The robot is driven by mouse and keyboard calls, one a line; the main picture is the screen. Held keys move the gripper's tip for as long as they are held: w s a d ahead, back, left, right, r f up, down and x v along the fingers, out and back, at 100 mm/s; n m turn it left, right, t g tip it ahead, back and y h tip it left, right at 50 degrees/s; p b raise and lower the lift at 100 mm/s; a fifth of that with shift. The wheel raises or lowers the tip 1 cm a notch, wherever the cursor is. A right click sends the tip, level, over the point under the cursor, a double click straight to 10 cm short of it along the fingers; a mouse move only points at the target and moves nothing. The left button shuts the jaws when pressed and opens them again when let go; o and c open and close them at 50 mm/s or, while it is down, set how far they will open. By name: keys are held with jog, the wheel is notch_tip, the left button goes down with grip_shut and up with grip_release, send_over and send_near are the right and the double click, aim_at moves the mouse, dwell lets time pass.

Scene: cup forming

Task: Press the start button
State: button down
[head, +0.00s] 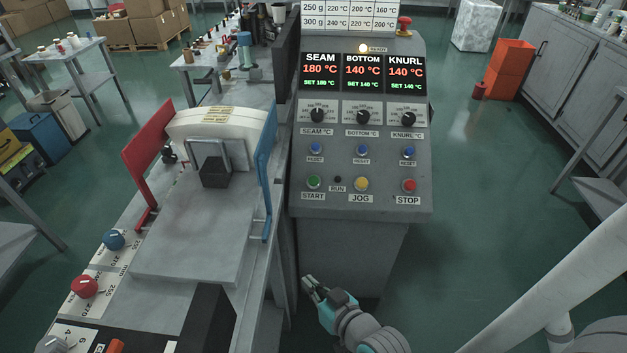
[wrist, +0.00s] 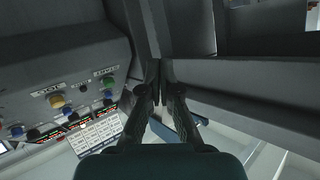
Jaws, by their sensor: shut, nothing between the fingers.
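The green start button (head: 314,182) sits at the lower left of the grey control panel (head: 425,190), above its START label. In the wrist view the panel appears turned over, and the green button (wrist: 107,81) is left of my fingers. My gripper (head: 308,284) is below and in front of the panel in the head view, shut and empty, apart from the button. Its closed fingers also show in the middle of the wrist view (wrist: 161,88). The small RUN lamp (head: 337,179) beside the button looks dark.
The yellow JOG button (head: 361,184) and red STOP button (head: 409,186) are in the same row, with blue reset buttons above. The READY lamp (head: 363,48) glows. The forming machine's metal table (head: 185,245) stands close on the left. Open green floor lies right of the panel.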

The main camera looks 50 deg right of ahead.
aim_at(314, 181)
jog(key=w+d+r+n+y, duration=0.1)
jog(key=w+d+r, duration=1.3)
jog(key=d+r, duration=0.1)
jog(key=shift+w+d+r, duration=0.15)
jog(key=shift+d+r, duration=0.05)
jog(key=shift+r, duration=0.3)
jog(key=shift+w+d+f, duration=0.55)
jog(key=shift+d+f, duration=0.1)
jog(key=shift+f, duration=0.55)
jog(key=shift+w+d+f, duration=0.6)
jog(key=shift+d+f, duration=0.05)
jog(key=shift+f, duration=0.55)
jog(key=shift+w+d+f, duration=0.55)
jog(key=shift+d+f, duration=0.1)
jog(key=shift+f, duration=0.55)
jog(key=shift+d+f, duration=0.1)
jog(key=shift+w+d+f, duration=0.1)
jog(key=shift+w+f, duration=0.05)
jog(key=shift+f, duration=0.05)
